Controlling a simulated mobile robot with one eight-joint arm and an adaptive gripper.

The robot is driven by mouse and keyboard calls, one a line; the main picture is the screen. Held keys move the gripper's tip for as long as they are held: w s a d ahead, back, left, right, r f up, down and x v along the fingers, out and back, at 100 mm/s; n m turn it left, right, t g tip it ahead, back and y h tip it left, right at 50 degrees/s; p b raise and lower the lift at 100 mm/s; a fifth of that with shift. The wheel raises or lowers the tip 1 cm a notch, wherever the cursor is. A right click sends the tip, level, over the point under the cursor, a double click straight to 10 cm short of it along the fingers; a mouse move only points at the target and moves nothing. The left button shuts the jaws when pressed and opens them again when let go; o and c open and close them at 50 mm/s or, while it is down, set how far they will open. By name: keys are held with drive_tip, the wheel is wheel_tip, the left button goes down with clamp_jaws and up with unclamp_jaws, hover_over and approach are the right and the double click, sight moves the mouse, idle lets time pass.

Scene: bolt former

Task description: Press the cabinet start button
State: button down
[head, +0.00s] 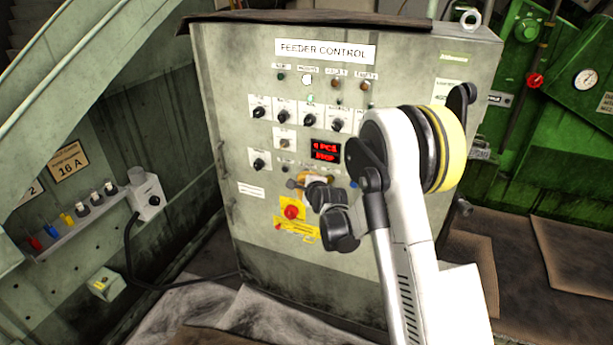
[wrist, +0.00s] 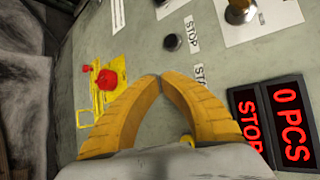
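The grey feeder control cabinet (head: 270,225) stands in the middle of the head view. My gripper (head: 303,179) is at the lower front panel, left of and below the red display (head: 325,150). In the wrist view its two yellow fingers (wrist: 160,76) meet at the tips, with nothing seen between the tips. A black round button (wrist: 172,42) with a label reading STOP (wrist: 192,33) sits just beyond the tips. A second label starting with STA (wrist: 199,74) is partly covered by the right finger. The start button itself cannot be made out; my fingers probably hide it.
A red emergency button (wrist: 109,80) on a yellow plate is left of my fingers. Knobs and lamps fill the panel above. The wrist view display (wrist: 290,122) reads 0 PCS and STOP. A socket box (head: 147,195) with a cable is at left.

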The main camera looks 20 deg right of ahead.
idle(0.3)
drive_tip(key=shift+w+d, duration=0.25)
drive_tip(key=shift+w, duration=0.1)
